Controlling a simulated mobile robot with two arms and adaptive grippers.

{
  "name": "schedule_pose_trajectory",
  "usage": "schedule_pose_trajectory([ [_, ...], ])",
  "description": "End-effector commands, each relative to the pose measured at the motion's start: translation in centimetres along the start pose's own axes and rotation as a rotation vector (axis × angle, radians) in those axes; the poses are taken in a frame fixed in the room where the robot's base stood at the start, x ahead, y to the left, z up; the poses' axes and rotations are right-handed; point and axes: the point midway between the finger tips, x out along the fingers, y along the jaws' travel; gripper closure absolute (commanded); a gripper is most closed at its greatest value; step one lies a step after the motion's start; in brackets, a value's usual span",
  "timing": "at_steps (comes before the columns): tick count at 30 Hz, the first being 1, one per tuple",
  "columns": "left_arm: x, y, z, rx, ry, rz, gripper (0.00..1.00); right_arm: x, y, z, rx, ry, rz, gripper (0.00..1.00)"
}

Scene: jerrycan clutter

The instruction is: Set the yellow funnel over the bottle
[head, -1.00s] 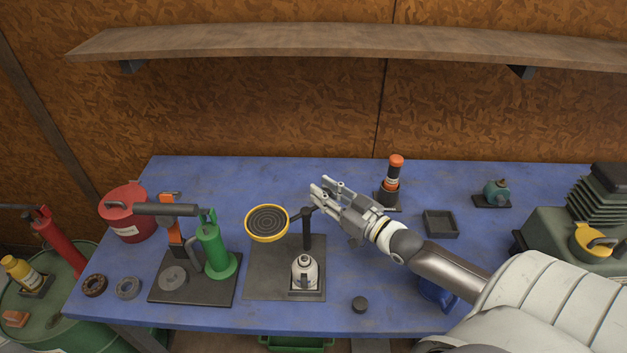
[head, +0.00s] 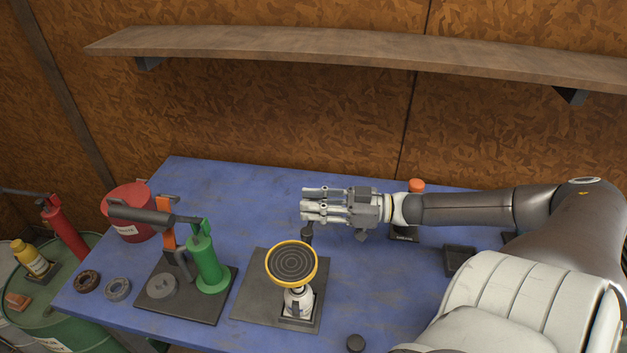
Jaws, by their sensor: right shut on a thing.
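The yellow funnel (head: 292,262), a round yellow rim with a dark ringed inside, is directly above the white bottle (head: 297,303) in this view. It hides the bottle's top, so I cannot tell whether they touch. The bottle stands upright on a dark mat (head: 258,290). My left gripper is not in view.
A green pump (head: 207,262) stands left on a black plate (head: 180,305), with a red bucket (head: 128,212) behind it. A shelf (head: 330,50) runs above the blue table (head: 260,215).

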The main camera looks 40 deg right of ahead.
Motion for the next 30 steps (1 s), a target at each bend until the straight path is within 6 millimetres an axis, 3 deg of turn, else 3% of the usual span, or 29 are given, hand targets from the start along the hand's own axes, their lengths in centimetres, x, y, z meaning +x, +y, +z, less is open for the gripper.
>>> schedule_pose_trajectory([
  [1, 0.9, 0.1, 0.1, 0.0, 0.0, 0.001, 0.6, 0.1, 0.2, 0.3, -0.005, 0.002, -0.017, 1.0],
  [7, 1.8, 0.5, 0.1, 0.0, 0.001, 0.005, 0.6, 0.5, 0.1, 0.0, -0.002, 0.004, -0.072, 1.0],
  [23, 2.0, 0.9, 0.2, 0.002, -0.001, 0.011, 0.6, 0.6, 0.1, -0.2, -0.001, 0.004, -0.093, 1.0],
  [24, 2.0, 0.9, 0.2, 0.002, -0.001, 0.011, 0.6, 0.6, 0.1, -0.2, -0.001, 0.004, -0.093, 0.73],
  [28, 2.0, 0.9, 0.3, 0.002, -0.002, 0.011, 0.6, 0.6, 0.1, -0.2, 0.0, 0.004, -0.093, 0.56],
  [30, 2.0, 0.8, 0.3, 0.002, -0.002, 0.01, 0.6, 0.5, 0.1, -0.1, 0.0, 0.003, -0.093, 0.54],
])
